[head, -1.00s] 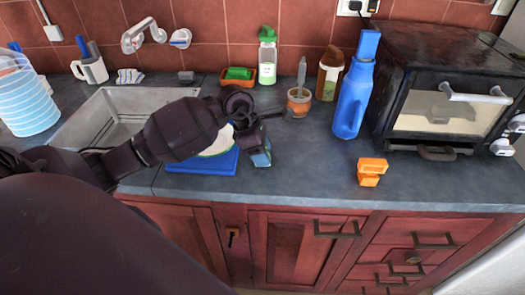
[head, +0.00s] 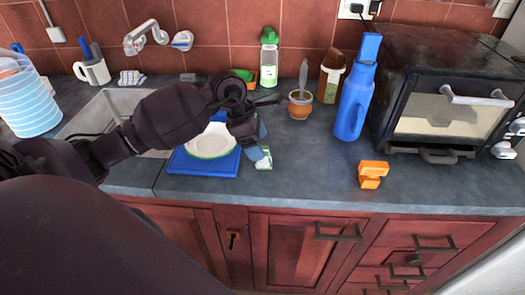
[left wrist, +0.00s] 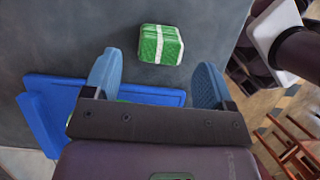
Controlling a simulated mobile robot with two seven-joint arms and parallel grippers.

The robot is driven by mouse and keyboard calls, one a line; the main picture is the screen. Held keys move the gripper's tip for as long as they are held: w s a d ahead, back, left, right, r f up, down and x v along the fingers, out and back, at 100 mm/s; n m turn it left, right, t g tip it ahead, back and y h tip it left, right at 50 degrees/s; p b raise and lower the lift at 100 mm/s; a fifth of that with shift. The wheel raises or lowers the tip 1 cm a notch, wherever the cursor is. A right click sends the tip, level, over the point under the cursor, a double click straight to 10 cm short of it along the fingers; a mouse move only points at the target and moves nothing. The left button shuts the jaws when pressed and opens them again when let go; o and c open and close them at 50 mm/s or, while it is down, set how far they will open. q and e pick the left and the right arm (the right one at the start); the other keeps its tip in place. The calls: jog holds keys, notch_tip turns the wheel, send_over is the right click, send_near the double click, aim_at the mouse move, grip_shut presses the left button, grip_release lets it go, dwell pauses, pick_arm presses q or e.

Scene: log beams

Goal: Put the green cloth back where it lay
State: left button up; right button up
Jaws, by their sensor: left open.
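The green cloth (head: 265,161) is a small folded bundle with white stripes. It lies on the dark counter just right of the blue tray in the head view. In the left wrist view the cloth (left wrist: 160,45) lies beyond and between my blue fingertips, apart from both. My left gripper (head: 260,142) is open and empty, low over the counter beside the tray; it also shows in the left wrist view (left wrist: 157,68). My arm and fingers cover the area just behind the cloth in the head view. My right gripper is not in view.
The blue tray (head: 184,168) holds a white plate (head: 211,146). An orange clamp-like object (head: 372,174), a blue bottle (head: 353,100) and a clay pot (head: 300,105) stand to the right. Bare counter lies between the cloth and the orange object. The sink (head: 106,110) is at left.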

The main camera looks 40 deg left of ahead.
pick_arm(q)
jog(key=v, duration=0.7)
jog(key=shift+r, duration=0.35)
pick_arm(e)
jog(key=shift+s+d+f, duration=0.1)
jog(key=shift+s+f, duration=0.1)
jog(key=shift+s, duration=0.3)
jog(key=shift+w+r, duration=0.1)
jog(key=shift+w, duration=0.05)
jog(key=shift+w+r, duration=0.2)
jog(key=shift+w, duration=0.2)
pick_arm(q)
jog(key=shift+s+f, duration=0.1)
jog(key=shift+s, duration=0.05)
